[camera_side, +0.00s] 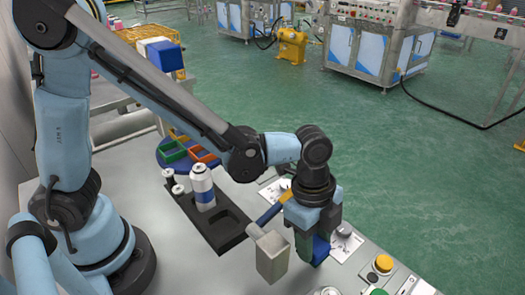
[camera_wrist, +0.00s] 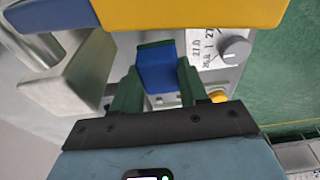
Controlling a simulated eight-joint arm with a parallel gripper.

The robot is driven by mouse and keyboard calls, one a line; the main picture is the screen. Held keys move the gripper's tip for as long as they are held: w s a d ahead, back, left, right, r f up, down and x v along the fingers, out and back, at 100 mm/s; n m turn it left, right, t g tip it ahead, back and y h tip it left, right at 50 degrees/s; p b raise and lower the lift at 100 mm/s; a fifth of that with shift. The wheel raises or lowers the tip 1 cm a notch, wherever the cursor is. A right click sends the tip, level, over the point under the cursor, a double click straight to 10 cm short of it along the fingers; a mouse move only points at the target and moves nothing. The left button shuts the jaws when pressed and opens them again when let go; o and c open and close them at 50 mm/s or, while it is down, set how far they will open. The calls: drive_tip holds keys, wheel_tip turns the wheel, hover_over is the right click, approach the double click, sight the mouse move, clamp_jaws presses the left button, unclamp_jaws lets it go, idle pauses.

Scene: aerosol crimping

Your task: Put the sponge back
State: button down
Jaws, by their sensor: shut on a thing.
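My gripper (camera_side: 312,240) points down over the grey worktop at the right. In the wrist view its two green fingers (camera_wrist: 157,88) are shut on a blue block (camera_wrist: 157,65), which I take to be the sponge. The blue block (camera_side: 321,249) also shows at the fingertips in the side view, partly hidden by a finger. A grey metal box (camera_side: 271,258) stands just left of the gripper; it also shows at the left of the wrist view (camera_wrist: 85,85). The sponge is outside this box. I cannot tell whether the sponge touches the worktop.
A blue and yellow bar (camera_side: 270,212) lies close behind the gripper and looms large in the wrist view (camera_wrist: 190,12). A black tray (camera_side: 222,231) holds a white and blue can (camera_side: 202,188). A yellow button (camera_side: 383,263) stands at the right edge. Colored bins (camera_side: 201,154) are farther back.

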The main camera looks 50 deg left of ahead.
drive_tip(key=shift+f, duration=1.05)
drive_tip(key=shift+f, duration=0.1)
drive_tip(key=c, duration=0.6)
unclamp_jaws()
drive_tip(key=r, duration=0.3)
drive_tip(key=a+r, duration=0.1)
drive_tip(key=r, duration=0.3)
drive_tip(key=a+r, duration=0.1)
drive_tip(key=r, duration=0.3)
drive_tip(key=shift+r, duration=0.25)
drive_tip(key=a+n+t, duration=0.2)
drive_tip(key=a+n, duration=0.4)
drive_tip(key=s+a+r+n+t+y, duration=0.1)
drive_tip(key=a+n+t, duration=0.1)
drive_tip(key=a+n, duration=0.4)
drive_tip(key=s+a+n+t+y, duration=0.1)
drive_tip(key=a+n+t, duration=0.2)
drive_tip(key=a+n, duration=0.2)
drive_tip(key=shift+a+r+n, duration=0.15)
drive_tip(key=shift+a+n, duration=0.25)
drive_tip(key=shift+a, duration=1.05)
